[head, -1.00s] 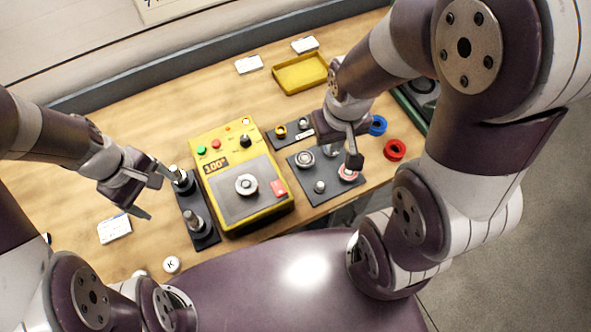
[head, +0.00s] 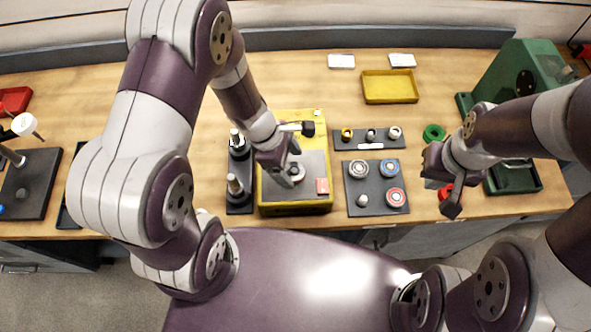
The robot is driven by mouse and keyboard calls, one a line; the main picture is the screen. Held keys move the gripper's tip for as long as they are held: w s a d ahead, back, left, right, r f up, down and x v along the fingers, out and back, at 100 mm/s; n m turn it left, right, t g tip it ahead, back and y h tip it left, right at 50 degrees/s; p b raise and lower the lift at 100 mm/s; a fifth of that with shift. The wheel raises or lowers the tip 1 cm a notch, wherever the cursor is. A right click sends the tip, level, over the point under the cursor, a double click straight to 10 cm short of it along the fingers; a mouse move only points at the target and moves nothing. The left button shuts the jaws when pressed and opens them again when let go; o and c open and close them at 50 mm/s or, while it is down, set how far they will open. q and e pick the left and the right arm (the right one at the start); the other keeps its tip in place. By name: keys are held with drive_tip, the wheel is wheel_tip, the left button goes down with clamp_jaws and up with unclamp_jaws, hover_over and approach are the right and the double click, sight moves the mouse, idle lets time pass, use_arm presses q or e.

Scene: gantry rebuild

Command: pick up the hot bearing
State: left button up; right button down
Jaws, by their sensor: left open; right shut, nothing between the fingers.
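A silver ring-shaped bearing (head: 298,173) sits on the grey top plate of the yellow heater (head: 295,209). I take it as the hot bearing, though no heat shows. My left gripper (head: 300,153) is open above the heater, with one finger beyond the bearing and the other close over its near left side, partly covering it. I cannot tell whether it touches. The heater's display is hidden behind this gripper and arm. My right gripper (head: 450,205) is shut and empty, right of the dark board with ring parts (head: 376,190).
A dark stand with two upright posts (head: 239,203) stands close left of the heater. A small dark rack (head: 370,146) and a yellow tray (head: 390,87) lie behind the board. A green ring (head: 433,133) and green press (head: 520,75) are at right. The table behind the heater is clear.

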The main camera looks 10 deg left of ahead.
use_arm(q)
drive_tip(key=shift+w+d+f, duration=0.1)
drive_tip(key=shift+f, duration=0.7)
drive_tip(key=shift+d, duration=0.15)
drive_tip(key=c, duration=1.2)
drive_tip(key=shift+r, duration=0.15)
